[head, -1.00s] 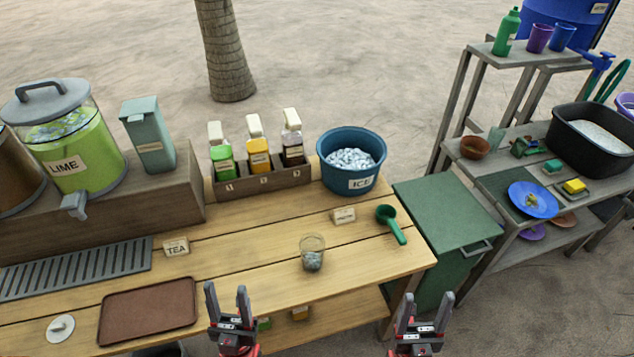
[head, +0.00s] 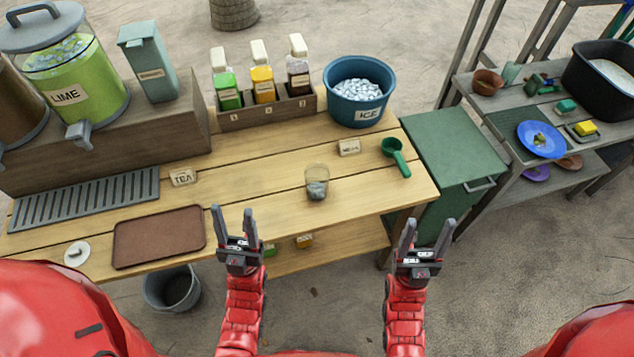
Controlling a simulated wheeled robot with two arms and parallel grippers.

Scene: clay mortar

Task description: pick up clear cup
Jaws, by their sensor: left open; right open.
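The clear cup (head: 317,183) stands upright on the wooden table, near its front edge and right of the middle. It has greyish contents, like ice, in its lower part. My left gripper (head: 234,222) is open and empty at the table's front edge, left of the cup and nearer to me. My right gripper (head: 426,236) is open and empty in front of the table's right corner, right of the cup. Neither gripper touches the cup.
A brown tray (head: 158,236) lies left of my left gripper. A green scoop (head: 396,157) and a small sign (head: 349,148) lie behind the cup. The ice bucket (head: 360,92) and bottle rack (head: 266,112) stand at the back. The tabletop around the cup is clear.

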